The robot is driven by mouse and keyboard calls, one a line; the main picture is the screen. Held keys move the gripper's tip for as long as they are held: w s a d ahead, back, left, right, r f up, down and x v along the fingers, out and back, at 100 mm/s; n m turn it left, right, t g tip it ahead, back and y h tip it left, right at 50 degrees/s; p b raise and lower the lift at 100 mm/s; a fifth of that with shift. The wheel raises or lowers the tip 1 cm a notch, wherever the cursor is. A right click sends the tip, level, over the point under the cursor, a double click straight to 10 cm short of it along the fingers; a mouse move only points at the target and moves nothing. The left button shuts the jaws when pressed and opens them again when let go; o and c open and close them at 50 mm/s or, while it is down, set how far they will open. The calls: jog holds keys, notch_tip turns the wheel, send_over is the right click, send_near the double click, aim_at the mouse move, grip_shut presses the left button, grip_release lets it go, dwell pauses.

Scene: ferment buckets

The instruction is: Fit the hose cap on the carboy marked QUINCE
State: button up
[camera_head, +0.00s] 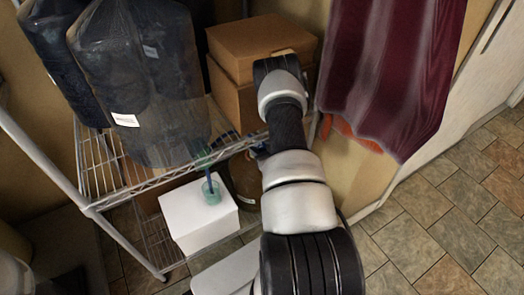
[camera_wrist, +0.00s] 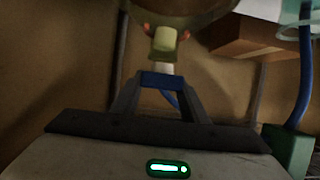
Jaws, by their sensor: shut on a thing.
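My gripper shows in the wrist view (camera_wrist: 160,85), its two dark fingers shut on a blue piece (camera_wrist: 162,80). A blue hose bends behind the fingers, so the piece seems to be the hose cap. Just beyond the fingertips is a pale yellow-green stub (camera_wrist: 165,42) under a rounded, see-through olive vessel (camera_wrist: 185,12). I cannot tell whether the stub touches the held piece. In the head view my arm hides the gripper. Large dark carboys (camera_head: 140,75) stand on the wire shelf; one bears a white label (camera_head: 126,120) too small to read. I cannot tell which is QUINCE.
Cardboard boxes (camera_head: 255,45) stand behind. A maroon cloth (camera_head: 390,70) hangs at right.

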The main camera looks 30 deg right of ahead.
jog(key=shift+w+d+f+b, duration=0.15)
jog(key=shift+w+b, duration=0.35)
jog(key=shift+w, duration=0.6)
jog(key=shift+w+a+f+b, duration=0.1)
jog(key=shift+w+b, duration=0.4)
jog(key=shift+w, duration=0.55)
jog(key=shift+s+d+f, duration=0.1)
jog(key=shift+f, duration=0.9)
dwell(1.9)
jog(key=o, duration=1.1)
jog(key=shift+s, duration=0.1)
jog(key=p+v, duration=0.4)
jog(key=v, duration=1.3)
jog(key=shift+s, duration=0.1)
